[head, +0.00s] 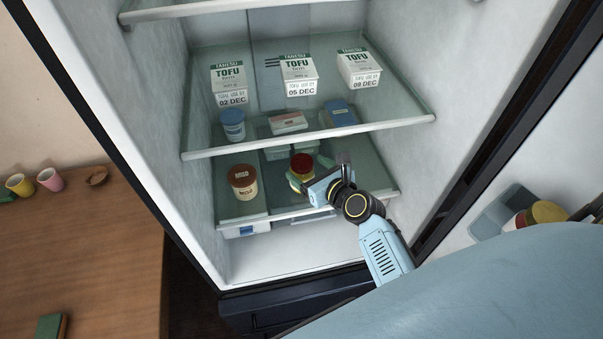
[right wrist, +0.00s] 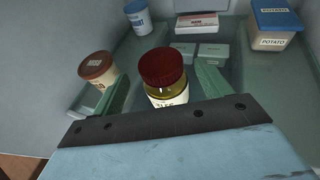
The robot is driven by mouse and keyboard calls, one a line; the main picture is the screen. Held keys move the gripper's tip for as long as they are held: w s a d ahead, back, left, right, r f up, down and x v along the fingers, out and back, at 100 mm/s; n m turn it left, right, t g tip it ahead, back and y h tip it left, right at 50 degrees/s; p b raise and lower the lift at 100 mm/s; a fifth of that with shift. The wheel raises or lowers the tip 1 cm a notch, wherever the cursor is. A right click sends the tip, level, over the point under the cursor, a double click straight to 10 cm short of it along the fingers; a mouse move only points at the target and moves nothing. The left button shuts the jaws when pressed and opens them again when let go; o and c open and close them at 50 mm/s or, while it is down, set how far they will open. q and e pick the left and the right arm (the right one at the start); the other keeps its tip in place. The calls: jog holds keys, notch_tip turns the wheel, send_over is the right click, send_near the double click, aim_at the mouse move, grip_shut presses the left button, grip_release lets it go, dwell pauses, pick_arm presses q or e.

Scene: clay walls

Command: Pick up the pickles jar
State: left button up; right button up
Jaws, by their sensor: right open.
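The pickles jar (head: 302,163) has a dark red lid and stands upright on the fridge's lower glass shelf. In the right wrist view the jar (right wrist: 163,80) shows yellowish contents and a partly hidden pale label. My right gripper (head: 311,172) reaches into the fridge at the jar. In the right wrist view my right gripper (right wrist: 163,76) is open, with one green finger on each side of the jar and a visible gap on both sides. The jar's lower part is hidden by the gripper body. My left gripper is not in view.
A brown-lidded miso tub (head: 243,182) stands left of the jar. Behind are a blue-and-white tub (head: 232,124), a white box (head: 288,122) and a blue-lidded potato container (right wrist: 272,25). Tofu packs (head: 298,72) sit on the glass shelf above (head: 320,138). A wooden table (head: 85,250) is at left.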

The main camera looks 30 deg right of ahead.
aim_at(298, 161)
jog(key=x, duration=0.5)
jog(key=shift+w+d+f+b, duration=0.1)
jog(key=shift+w+f+b, duration=0.05)
jog(key=shift+w+b, duration=0.25)
jog(key=shift+s, duration=0.1)
jog(key=c, duration=1.4)
